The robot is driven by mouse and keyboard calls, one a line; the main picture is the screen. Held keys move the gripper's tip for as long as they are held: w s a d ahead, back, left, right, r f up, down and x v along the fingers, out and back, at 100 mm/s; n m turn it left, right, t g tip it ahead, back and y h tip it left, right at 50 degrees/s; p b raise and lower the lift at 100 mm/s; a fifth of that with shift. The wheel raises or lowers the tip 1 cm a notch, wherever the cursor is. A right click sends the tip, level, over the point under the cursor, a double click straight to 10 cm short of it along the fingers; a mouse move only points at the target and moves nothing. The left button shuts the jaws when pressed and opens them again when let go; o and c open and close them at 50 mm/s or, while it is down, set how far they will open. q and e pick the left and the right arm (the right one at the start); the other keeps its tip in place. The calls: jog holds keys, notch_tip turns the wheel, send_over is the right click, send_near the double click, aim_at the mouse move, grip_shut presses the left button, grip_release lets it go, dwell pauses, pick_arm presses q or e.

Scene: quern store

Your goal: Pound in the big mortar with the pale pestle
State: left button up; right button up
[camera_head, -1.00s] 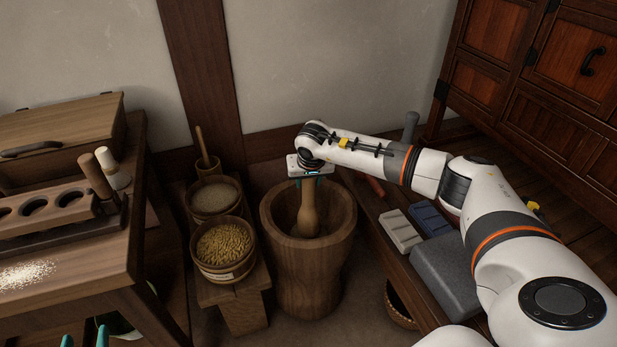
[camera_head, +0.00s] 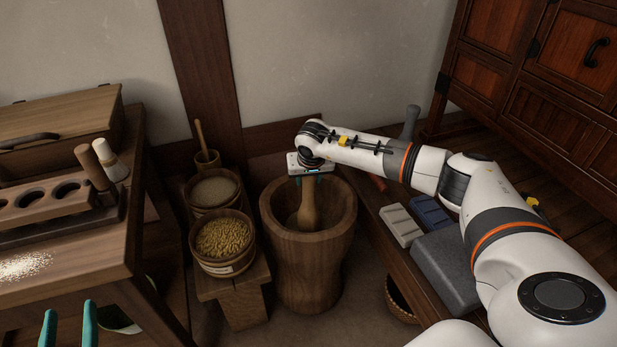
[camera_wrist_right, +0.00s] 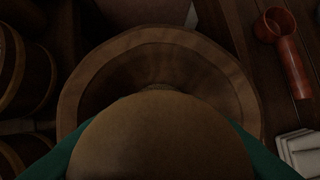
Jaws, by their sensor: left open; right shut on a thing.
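The big wooden mortar (camera_head: 305,262) stands on the floor in the middle of the head view. My right gripper (camera_head: 309,180) is above its mouth, shut on the pale pestle (camera_head: 308,208). The pestle hangs about upright, with its lower end inside the mortar; whether it touches the bottom is hidden. In the right wrist view the pestle's top (camera_wrist_right: 160,140) fills the lower middle between the teal fingers, and the mortar's rim (camera_wrist_right: 75,85) shows around it. My left gripper (camera_head: 68,325) is open and empty at the lower left, in front of the table.
Left of the mortar, a low bench (camera_head: 240,290) holds a grain tub (camera_head: 222,258) and another tub (camera_head: 213,207). A table (camera_head: 120,258) stands at the left. On the right, a shelf carries a pale block (camera_head: 402,226), a blue block (camera_head: 430,213) and a grey block (camera_head: 445,265).

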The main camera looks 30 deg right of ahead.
jog(key=shift+r, duration=0.2)
jog(key=shift+r+p, duration=0.85)
jog(key=shift+r, duration=0.1)
pick_arm(q)
jog(key=s+a+f+g+y+p, duration=0.1)
jog(key=s+f+g, duration=0.1)
jog(key=f+g, duration=0.25)
jog(key=s+a+f+g+y+p, duration=0.1)
jog(key=s+a+f+g+y, duration=0.1)
jog(key=f+g, duration=0.3)
pick_arm(e)
notch_tip(320, 180, up, 2)
jog(key=shift+r, duration=0.2)
notch_tip(320, 180, up, 4)
jog(key=shift+f+p, duration=0.2)
jog(key=shift+p, duration=1.05)
pick_arm(q)
jog(key=s+a+f+g, duration=0.1)
jog(key=s+f+g, duration=0.1)
jog(key=s, duration=0.3)
jog(key=s+a+f+g+y, duration=0.1)
jog(key=s+a+f+g, duration=0.1)
jog(key=s, duration=0.4)
jog(key=shift+a+f+n+g+y, duration=0.3)
jog(key=shift+f+n+g, duration=0.1)
jog(key=shift+f+g, duration=0.5)
jog(key=shift+r, duration=0.1)
